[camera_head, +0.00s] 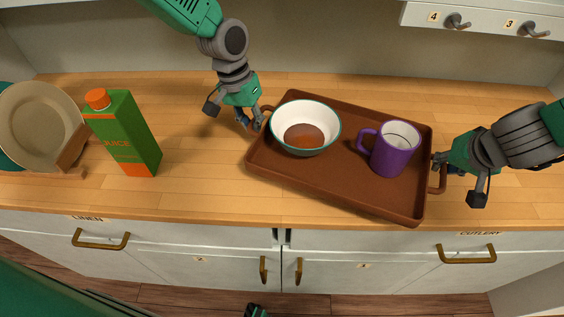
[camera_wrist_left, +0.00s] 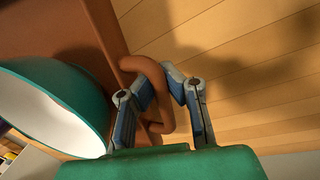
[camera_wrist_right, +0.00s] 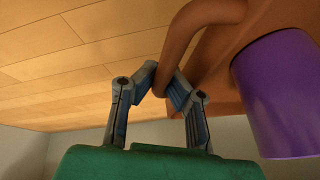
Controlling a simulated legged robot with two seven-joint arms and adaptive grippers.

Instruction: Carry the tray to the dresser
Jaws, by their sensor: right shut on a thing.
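The brown tray (camera_head: 340,188) is on or just above the wooden counter; I cannot tell if it touches. It carries a white bowl with a green rim (camera_head: 306,128) and a purple mug (camera_head: 392,152). My left gripper (camera_head: 252,122) is at the tray's left handle. In the left wrist view its fingers (camera_wrist_left: 160,82) sit on either side of the handle bar (camera_wrist_left: 172,115); how tightly they close is unclear. My right gripper (camera_head: 440,165) is shut on the tray's right handle, which also shows in the right wrist view (camera_wrist_right: 182,45). No dresser is identifiable.
A green juice carton (camera_head: 125,135) stands on the counter (camera_head: 205,185) left of the tray. A plate in a wooden rack (camera_head: 75,150) is at the far left. A hook rail (camera_head: 480,18) hangs at the upper right. Drawers with brass handles (camera_head: 101,243) are below the counter edge.

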